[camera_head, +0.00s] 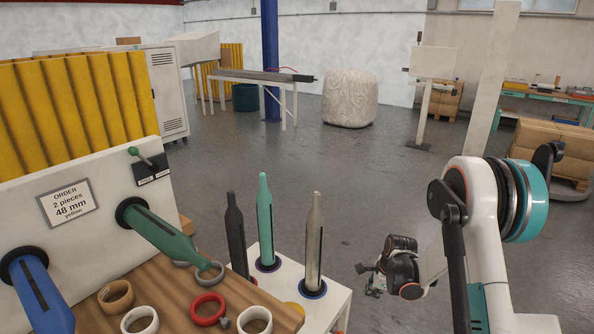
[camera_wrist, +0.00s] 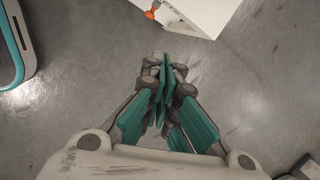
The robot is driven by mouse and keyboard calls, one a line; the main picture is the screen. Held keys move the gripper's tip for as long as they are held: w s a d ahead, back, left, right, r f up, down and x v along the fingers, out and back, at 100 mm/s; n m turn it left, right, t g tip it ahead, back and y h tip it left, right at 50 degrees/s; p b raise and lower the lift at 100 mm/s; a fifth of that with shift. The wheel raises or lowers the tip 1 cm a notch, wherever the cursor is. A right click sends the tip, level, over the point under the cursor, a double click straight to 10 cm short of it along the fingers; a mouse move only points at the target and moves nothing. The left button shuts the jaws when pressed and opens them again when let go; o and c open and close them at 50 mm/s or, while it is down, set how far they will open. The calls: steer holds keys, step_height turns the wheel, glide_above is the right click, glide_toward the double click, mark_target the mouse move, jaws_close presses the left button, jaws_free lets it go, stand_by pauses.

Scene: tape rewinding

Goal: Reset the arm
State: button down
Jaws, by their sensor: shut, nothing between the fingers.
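My arm (camera_head: 497,215) is on the right of the head view, bent, with its end low over the floor. My gripper (camera_head: 368,279) is to the right of the small white stand and apart from it. In the wrist view my gripper (camera_wrist: 163,72) points down at bare grey floor, its teal fingers together with nothing between them. The far side of the gripper is hidden in the head view.
A white stand (camera_head: 341,303) holds black, teal and grey upright spindles. A wooden bench (camera_head: 160,285) carries several tape rings, with a teal spindle (camera_head: 165,235) and a blue spindle (camera_head: 38,290) on its panel. Open floor lies behind.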

steer(key=s+a+r+n+t, duration=0.1)
steer(key=s+r+n, duration=0.25)
steer(key=r, duration=0.55)
steer(key=s+a+r+n+h, duration=0.1)
steer(key=s+r+n, duration=0.3)
steer(key=r, duration=0.5)
steer(key=s+a+r+n+t, duration=0.1)
steer(key=s+r+n, duration=0.3)
steer(key=r, duration=0.5)
steer(key=s+a+r+n+t, duration=0.1)
steer(key=s+r+n, duration=0.2)
steer(key=s, duration=0.8)
steer(key=s+r+n+t, duration=0.1)
steer(key=s+r+n, duration=0.2)
steer(key=s+n, duration=0.3)
steer(key=s, duration=0.5)
steer(key=shift+a+t+h, duration=0.3)
steer(key=shift+a, duration=0.05)
steer(key=shift+a, duration=0.1)
